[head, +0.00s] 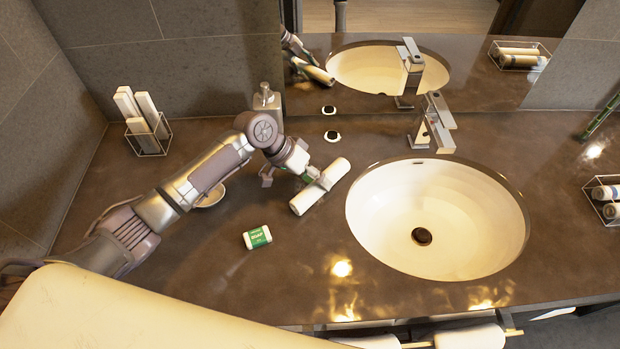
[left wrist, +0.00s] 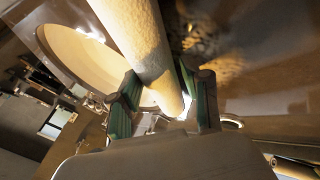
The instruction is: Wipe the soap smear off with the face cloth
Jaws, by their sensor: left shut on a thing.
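The face cloth (head: 336,170) is a white roll held slantwise over the counter, left of the basin. It also fills the upper middle of the left wrist view (left wrist: 140,38). My left gripper (head: 312,178) is shut around the roll near its middle, and its green finger pads show on both sides of the cloth in the left wrist view (left wrist: 160,95). I cannot tell whether the cloth touches the counter. I cannot make out a soap smear; bright patches on the counter look like light reflections. My right gripper is not in view.
The white basin (head: 376,215) and chrome faucet (head: 436,124) are right of the cloth. A green-and-white soap box (head: 257,237) lies in front. A dish (head: 211,198) is partly behind my arm. Wire holders stand left (head: 148,142) and right (head: 604,198). The counter around the soap box is mostly clear.

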